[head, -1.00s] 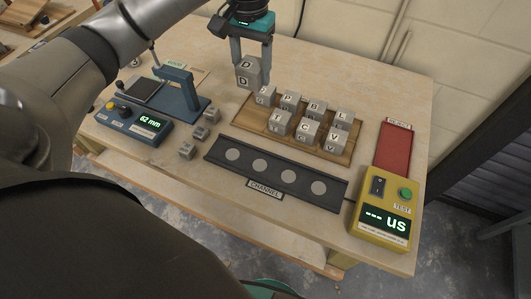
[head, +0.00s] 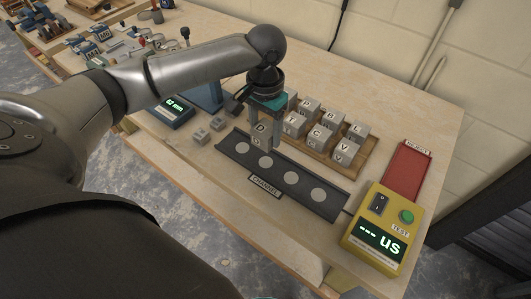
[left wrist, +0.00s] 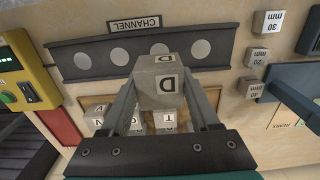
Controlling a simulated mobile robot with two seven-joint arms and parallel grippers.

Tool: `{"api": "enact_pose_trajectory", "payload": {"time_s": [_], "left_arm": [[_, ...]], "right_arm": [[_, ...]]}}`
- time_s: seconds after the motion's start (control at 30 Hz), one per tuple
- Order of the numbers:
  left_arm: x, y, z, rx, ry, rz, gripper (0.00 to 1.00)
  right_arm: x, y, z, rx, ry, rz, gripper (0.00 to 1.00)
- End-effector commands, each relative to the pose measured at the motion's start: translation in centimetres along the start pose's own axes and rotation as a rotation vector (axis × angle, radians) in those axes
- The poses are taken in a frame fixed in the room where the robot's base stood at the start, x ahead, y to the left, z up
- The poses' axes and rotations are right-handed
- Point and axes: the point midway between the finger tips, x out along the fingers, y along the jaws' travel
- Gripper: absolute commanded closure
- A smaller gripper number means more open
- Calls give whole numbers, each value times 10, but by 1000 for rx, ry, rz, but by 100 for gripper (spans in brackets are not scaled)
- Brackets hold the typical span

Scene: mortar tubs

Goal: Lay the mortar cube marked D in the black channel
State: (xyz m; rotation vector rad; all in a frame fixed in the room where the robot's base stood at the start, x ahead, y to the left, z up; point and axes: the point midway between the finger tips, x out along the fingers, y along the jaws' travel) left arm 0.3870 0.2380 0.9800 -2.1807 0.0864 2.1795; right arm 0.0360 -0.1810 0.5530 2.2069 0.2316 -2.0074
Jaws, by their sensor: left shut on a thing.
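The grey mortar cube marked D (head: 260,132) is between the fingers of my left gripper (head: 264,136). The gripper is shut on it, and the D faces up in the left wrist view (left wrist: 161,84). The black channel (head: 297,204) lies on the bench with a row of several pale round spots, and it also shows in the left wrist view (left wrist: 229,31). The cube is by the channel's back edge, near its left end; its height above the bench is hard to tell. My right gripper is not in view.
A wooden board (head: 357,170) with several other lettered cubes stands just behind the channel. Small grey gauge blocks (head: 217,123) lie to its left. A yellow tester (head: 378,228) and a red reject mat (head: 407,172) are at the right.

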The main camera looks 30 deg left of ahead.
Motion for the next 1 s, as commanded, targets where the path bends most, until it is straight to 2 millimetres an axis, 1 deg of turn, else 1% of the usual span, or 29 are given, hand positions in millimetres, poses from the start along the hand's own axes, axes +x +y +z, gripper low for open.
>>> {"api": "enact_pose_trajectory", "payload": {"time_s": [0.03, 0.1, 0.2, 0.37, 0.6, 0.67, 0.87, 1.0], "left_arm": [[15, 0, 0, -1, -3, 0, 100], [27, 0, 0, -2, -1, -1, 100], [37, 0, 0, -1, 0, 0, 100], [47, 0, 0, -1, 1, 0, 100], [81, 0, 0, -1, 1, 0, 100], [84, 0, 0, -1, 1, -1, 100], [83, 0, -1, -1, 2, -1, 100], [86, 0, 0, -1, 1, 0, 100]], "right_arm": [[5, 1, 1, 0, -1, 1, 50], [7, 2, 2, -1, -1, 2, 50], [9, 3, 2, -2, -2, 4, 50], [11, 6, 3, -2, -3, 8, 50], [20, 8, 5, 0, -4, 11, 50], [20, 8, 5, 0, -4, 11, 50], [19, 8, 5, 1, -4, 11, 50], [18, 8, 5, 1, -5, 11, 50]]}}
